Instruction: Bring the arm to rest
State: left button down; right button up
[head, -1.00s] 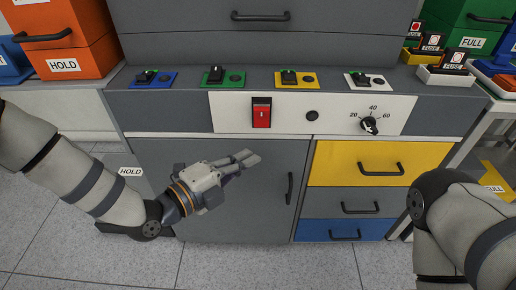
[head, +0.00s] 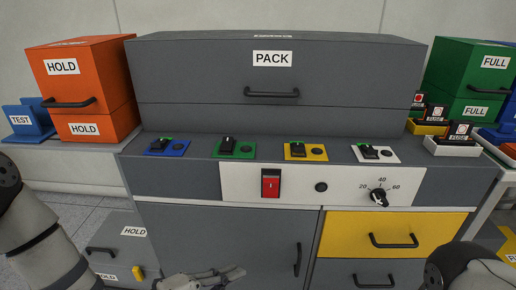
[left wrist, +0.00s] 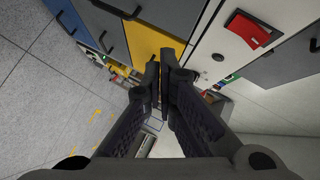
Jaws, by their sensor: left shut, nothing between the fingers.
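My left gripper (head: 222,276) shows at the bottom edge of the head view, in front of the grey cabinet door (head: 235,240). Most of it is cut off by the picture edge. In the left wrist view its two dark fingers (left wrist: 165,75) are together, shut with nothing between them. The left arm (head: 40,245) comes in at the lower left. Part of my right arm (head: 470,268) shows at the lower right. Its gripper is out of view.
The grey cabinet carries a panel (head: 345,185) with a red switch (head: 271,183) and a dial (head: 379,197). A PACK box (head: 195,75) stands at the back. An orange HOLD box (head: 110,65) is left, a green FULL box (head: 455,65) right. A yellow drawer (head: 345,235) is shut.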

pick_arm(q)
jog(key=s+a+f+n+g+y+p, duration=0.2)
jog(key=s+n+g, duration=0.1)
jog(key=s+n, duration=0.3)
jog(key=s+a+f+n+g+y+p, duration=0.1)
jog(key=s+a+f+n+g+y, duration=0.15)
jog(key=s, duration=0.65)
jog(key=s+a+f+n+g+y+p, duration=0.2)
jog(key=s+f+n, duration=0.1)
jog(key=s+n, duration=0.3)
jog(key=s+a+r+n+g+y+p, duration=0.1)
jog(key=s+a+n, duration=0.3)
jog(key=s, duration=0.4)
jog(key=s+a+r+n+g+y, duration=0.2)
jog(key=s+a+n+g+y, duration=0.1)
jog(key=s, duration=0.5)
jog(key=shift+s+a+r+n+g+p, duration=0.25)
jog(key=shift+s+a+n+g+p, duration=0.2)
jog(key=shift+n+g, duration=0.3)
pick_arm(e)
jog(key=w+r+t, duration=0.3)
jog(key=w+r, duration=0.4)
jog(key=r, duration=0.1)
jog(key=shift+w+r, duration=0.35)
